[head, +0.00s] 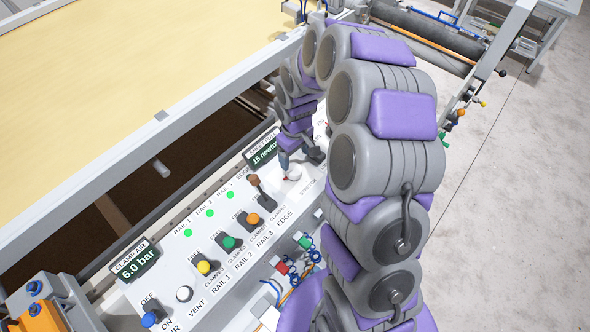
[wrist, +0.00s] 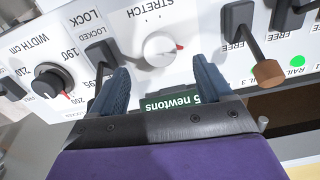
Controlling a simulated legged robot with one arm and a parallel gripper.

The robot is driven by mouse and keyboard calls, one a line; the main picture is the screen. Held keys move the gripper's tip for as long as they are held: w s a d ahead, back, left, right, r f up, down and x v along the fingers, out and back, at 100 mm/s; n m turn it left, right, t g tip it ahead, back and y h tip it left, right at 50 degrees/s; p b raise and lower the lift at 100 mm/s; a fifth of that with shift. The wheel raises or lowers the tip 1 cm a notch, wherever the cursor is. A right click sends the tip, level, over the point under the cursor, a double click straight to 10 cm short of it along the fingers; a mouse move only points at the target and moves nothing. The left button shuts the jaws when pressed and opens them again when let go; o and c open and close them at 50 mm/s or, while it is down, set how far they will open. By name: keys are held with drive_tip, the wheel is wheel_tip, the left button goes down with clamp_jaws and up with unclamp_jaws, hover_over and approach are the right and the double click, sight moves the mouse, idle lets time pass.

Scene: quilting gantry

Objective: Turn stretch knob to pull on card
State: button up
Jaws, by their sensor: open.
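The stretch knob (wrist: 163,48) is a round white knob with a red pointer mark, on a white panel in the wrist view. It also shows, partly covered by my arm, in the head view (head: 292,174). My gripper (wrist: 161,66) is open, with its two blue fingers apart and nothing between them. The knob appears just beyond the gap between the fingertips; I see no contact. A dark display (head: 264,151) reads 15 newtons in the head view; in the wrist view it is upside down and partly hidden by my gripper. I cannot make out a card.
A black width knob (wrist: 52,82) and a lock lever (wrist: 103,58) stand on one side of the stretch knob. A brown-tipped lever (wrist: 266,72) stands on the other. Coloured rail levers (head: 230,242) line the panel. A pale sheet (head: 130,70) lies behind.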

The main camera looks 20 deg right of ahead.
sight(295, 170)
wheel_tip(295, 170, down, 8)
drive_tip(key=shift+f+b, duration=0.1)
drive_tip(key=shift+b, duration=0.25)
drive_tip(key=shift+c, duration=0.4)
drive_tip(key=c, duration=0.9)
